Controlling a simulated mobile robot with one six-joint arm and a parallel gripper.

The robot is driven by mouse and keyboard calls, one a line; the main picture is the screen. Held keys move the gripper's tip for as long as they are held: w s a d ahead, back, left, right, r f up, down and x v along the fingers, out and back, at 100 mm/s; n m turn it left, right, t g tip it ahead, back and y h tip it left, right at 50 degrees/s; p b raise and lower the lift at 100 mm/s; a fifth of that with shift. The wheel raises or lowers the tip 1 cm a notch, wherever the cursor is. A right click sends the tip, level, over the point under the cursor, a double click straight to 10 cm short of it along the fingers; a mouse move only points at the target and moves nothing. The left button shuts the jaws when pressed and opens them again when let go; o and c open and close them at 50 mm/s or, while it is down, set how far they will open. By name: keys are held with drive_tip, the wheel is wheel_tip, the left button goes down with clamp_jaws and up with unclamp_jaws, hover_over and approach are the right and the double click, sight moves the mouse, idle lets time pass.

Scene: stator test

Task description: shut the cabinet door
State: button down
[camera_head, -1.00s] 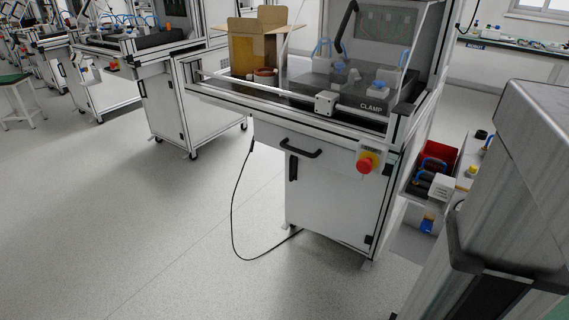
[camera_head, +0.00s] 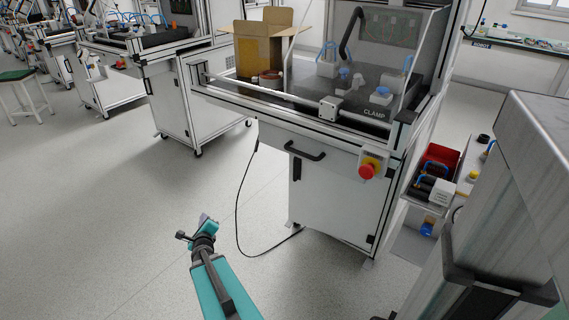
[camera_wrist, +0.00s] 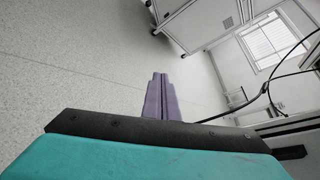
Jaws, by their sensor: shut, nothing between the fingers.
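The cabinet door (camera_head: 335,200) is the pale panel in the lower front of the middle workstation, with a dark upright handle (camera_head: 297,169) near its left edge. I cannot tell from this angle whether it is flush or slightly ajar. My gripper (camera_head: 205,219) is over the open floor, left of and in front of the cabinet, apart from the door. In the wrist view its purple fingers (camera_wrist: 160,80) are together with nothing between them. There, a pale cabinet side with a vent shows at the top, but I cannot tell which cabinet it is.
A drawer with a black handle (camera_head: 305,150) and a red emergency button (camera_head: 368,170) are above the door. A black cable (camera_head: 237,210) loops on the floor by the cabinet's left side. A red bin (camera_head: 439,157) stands on the right.

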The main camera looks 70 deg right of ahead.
sight(292, 159)
drive_tip(key=s+d+r+m+g+h, duration=0.2)
drive_tip(key=s+d+r+m+g, duration=0.1)
drive_tip(key=s+d+r+m, duration=0.1)
drive_tip(key=s+d+r+m+g+h+p, duration=0.1)
drive_tip(key=s+d+r+m, duration=0.4)
drive_tip(key=s, duration=0.6)
drive_tip(key=s+d+r+m+g+h, duration=0.3)
drive_tip(key=s+d+r+m+g, duration=0.1)
drive_tip(key=s+d+m+g, duration=0.2)
drive_tip(key=s+d+m, duration=0.1)
drive_tip(key=m, duration=0.1)
drive_tip(key=shift+s+r+m, duration=0.15)
drive_tip(key=shift+s+m, duration=0.15)
drive_tip(key=shift+s, duration=0.05)
drive_tip(key=shift+d, duration=0.2)
drive_tip(key=shift+s+d+b, duration=0.2)
drive_tip(key=shift+d, duration=2.1)
drive_tip(key=shift+s+d+b, duration=0.15)
drive_tip(key=shift+s+d, duration=0.05)
drive_tip(key=shift+d, duration=2.05)
drive_tip(key=shift+s+d+b, duration=0.2)
drive_tip(key=shift+d, duration=2.1)
